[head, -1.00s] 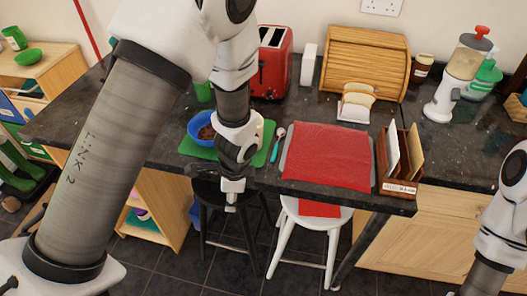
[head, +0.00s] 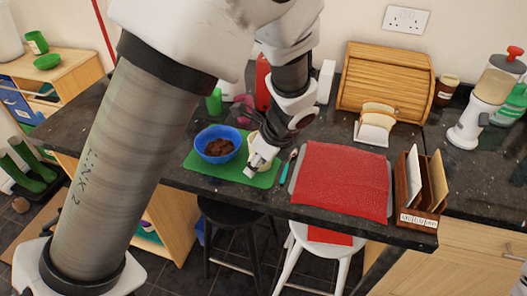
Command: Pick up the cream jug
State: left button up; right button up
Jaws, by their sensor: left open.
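My left gripper (head: 261,168) is over the right part of the green mat (head: 236,172), pointing down and towards the front. Its jaws are open, and I see nothing held between them. A pale cream object (head: 253,142), probably the cream jug, shows only in part just behind and left of the gripper. The gripper and wrist hide most of it, so I cannot tell its handle or whether they touch. My right gripper is out of view.
A blue bowl (head: 218,144) with brown contents stands left of the gripper. A green cup (head: 214,102) and a pink item (head: 243,106) are behind. Right are a spoon (head: 288,166), red cloth (head: 341,179), toast rack (head: 373,129) and letter holder (head: 420,197).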

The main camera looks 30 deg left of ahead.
pick_arm(q)
jog(key=x, duration=0.4)
jog(key=shift+s+a+f+b, duration=0.15)
jog(key=shift+s+b, duration=0.2)
jog(key=shift+b, duration=0.05)
jog(key=shift+w+a+f, duration=0.1)
jog(key=shift+w+f, duration=0.15)
jog(key=shift+w, duration=0.05)
jog(key=shift+s+r, duration=0.15)
jog(key=shift+s, duration=0.1)
grip_shut()
jog(key=shift+w+r, duration=0.1)
jog(key=shift+r, duration=0.05)
